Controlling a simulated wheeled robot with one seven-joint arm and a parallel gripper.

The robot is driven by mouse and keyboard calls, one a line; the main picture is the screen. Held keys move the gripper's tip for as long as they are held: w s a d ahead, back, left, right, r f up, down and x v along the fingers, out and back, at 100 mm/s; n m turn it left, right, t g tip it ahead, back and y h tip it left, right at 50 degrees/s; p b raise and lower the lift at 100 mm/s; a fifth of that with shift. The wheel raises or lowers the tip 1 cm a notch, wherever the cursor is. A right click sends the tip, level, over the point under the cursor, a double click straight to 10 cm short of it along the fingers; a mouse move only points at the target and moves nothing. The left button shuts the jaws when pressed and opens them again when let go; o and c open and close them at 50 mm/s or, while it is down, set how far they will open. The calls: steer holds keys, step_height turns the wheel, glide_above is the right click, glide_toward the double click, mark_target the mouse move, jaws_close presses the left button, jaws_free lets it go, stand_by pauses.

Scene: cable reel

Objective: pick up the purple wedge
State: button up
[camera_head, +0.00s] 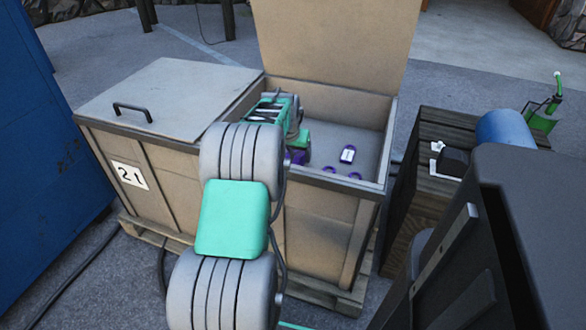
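My arm reaches over the front wall of an open wooden crate (330,200). My gripper (298,150) is down inside the crate, largely hidden by my own arm, so its fingers cannot be made out. A purple piece (297,157) shows right at the gripper; I cannot tell whether it is held or only beside it. A purple piece with a white top (347,154) lies on the crate's grey floor to the right of the gripper. Two smaller purple pieces (328,169) and (354,175) show near the front wall, partly hidden by it. Which piece is the wedge is unclear.
The crate's lid (335,45) stands raised at the back. A closed lid with a black handle (160,95) covers the left half. A dark wooden crate (400,215) with a blue cylinder (505,130) stands to the right. A blue container (45,150) is at left.

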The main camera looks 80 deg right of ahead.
steer(key=shift+d+f, duration=0.2)
steer(key=shift+f, duration=0.3)
steer(key=shift+c, duration=0.3)
jaws_close()
steer(key=shift+r, duration=0.2)
